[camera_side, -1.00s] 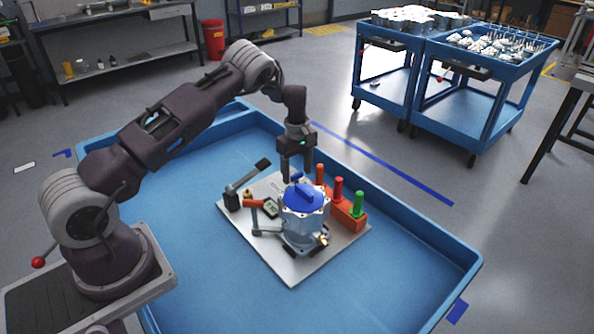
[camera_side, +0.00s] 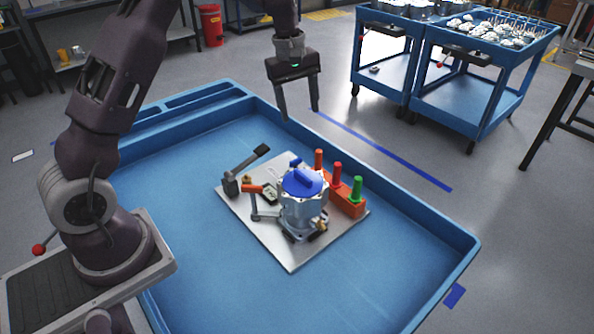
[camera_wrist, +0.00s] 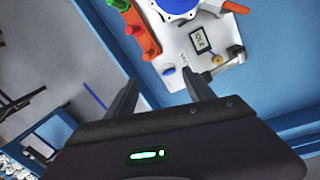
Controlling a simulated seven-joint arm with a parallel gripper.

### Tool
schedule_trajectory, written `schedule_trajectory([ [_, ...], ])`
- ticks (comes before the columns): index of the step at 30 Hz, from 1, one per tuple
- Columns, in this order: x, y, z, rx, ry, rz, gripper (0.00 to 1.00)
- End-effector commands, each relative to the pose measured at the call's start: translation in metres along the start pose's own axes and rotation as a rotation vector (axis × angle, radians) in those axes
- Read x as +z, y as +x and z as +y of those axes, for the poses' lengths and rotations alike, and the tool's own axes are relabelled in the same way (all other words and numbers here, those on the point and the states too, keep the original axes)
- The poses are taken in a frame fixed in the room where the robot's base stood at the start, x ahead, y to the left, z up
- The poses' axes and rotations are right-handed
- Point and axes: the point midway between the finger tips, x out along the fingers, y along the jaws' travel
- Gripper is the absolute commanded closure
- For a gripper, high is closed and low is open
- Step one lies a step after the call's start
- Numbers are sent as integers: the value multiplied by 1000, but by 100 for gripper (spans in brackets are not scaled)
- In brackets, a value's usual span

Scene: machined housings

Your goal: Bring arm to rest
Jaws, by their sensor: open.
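My gripper (camera_side: 299,112) is open and empty, raised high above the far rim of the blue tray, well clear of everything on it. In the wrist view my gripper's two fingers (camera_wrist: 163,88) stand apart with nothing between them. The machined housing (camera_side: 297,212) sits upright on the metal plate (camera_side: 292,256) with a blue lid (camera_side: 303,182) on top. The lid is partly cut off at the top edge of the wrist view (camera_wrist: 178,5).
The plate lies in a large blue tray (camera_side: 400,308) with raised walls. A lever clamp (camera_side: 246,168) and an orange block (camera_side: 347,201) with red and green pegs flank the housing. Blue carts (camera_side: 483,98) stand behind at right. The space around my gripper is clear.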

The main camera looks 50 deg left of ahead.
Motion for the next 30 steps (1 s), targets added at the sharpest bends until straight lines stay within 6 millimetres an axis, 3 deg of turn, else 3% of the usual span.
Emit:
schedule_trajectory([
  [1, 28, -41, -8, 49, 95, -4, 38],
  [3, 66, -86, -29, 100, 251, 1, 38],
  [6, 122, -135, -72, 160, 494, 36, 38],
  [9, 172, -163, -126, 200, 748, 105, 38],
  [12, 206, -168, -180, 211, 978, 199, 38],
  [15, 224, -162, -220, 200, 1143, 287, 38],
  [18, 231, -154, -242, 185, 1236, 342, 38],
  [30, 233, -151, -249, 179, 1266, 360, 38],
])
